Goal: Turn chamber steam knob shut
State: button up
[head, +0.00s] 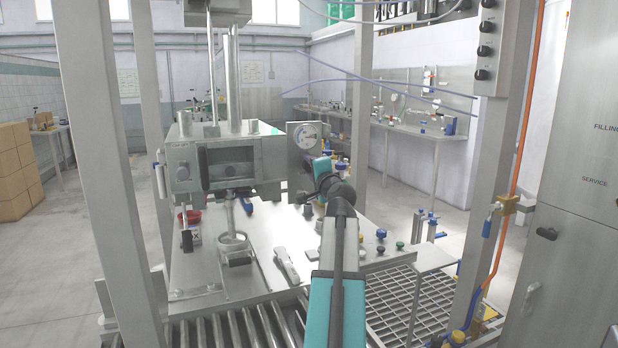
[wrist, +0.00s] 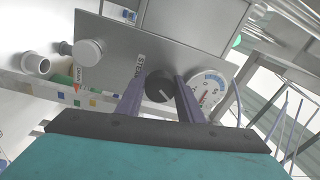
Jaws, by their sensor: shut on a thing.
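The chamber steam knob (wrist: 160,86) is a round black knob with a pale pointer line, on a grey metal panel (wrist: 120,42) beside the partly readable STEAM label (wrist: 140,60). My gripper (wrist: 161,98) is shut on it, one purple-grey finger on each side. The pointer line is tilted in the wrist view. A round dial gauge (wrist: 208,90) sits just right of the knob. In the head view the gauge (head: 305,135) shows on the plate at the right of the steel chamber (head: 190,160). There my arm and gripper hide the knob.
A pale round knob (wrist: 88,52) is on the same panel, to the left.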

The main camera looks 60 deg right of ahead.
jog(key=n+b, duration=0.4)
jog(key=b, duration=0.2)
jog(key=shift+d+f, duration=0.1)
jog(key=shift+f, duration=0.05)
jog(key=n+b, duration=0.3)
jog(key=shift+t+b, duration=0.3)
jog(key=shift+b, duration=0.1)
jog(key=shift+r+n+y, duration=0.2)
jog(key=shift+n+y, duration=0.1)
jog(key=o, duration=1.1)
jog(key=shift+c, duration=0.2)
jog(key=p+v, duration=0.1)
jog(key=v, duration=1.3)
jog(key=shift+w, duration=0.1)
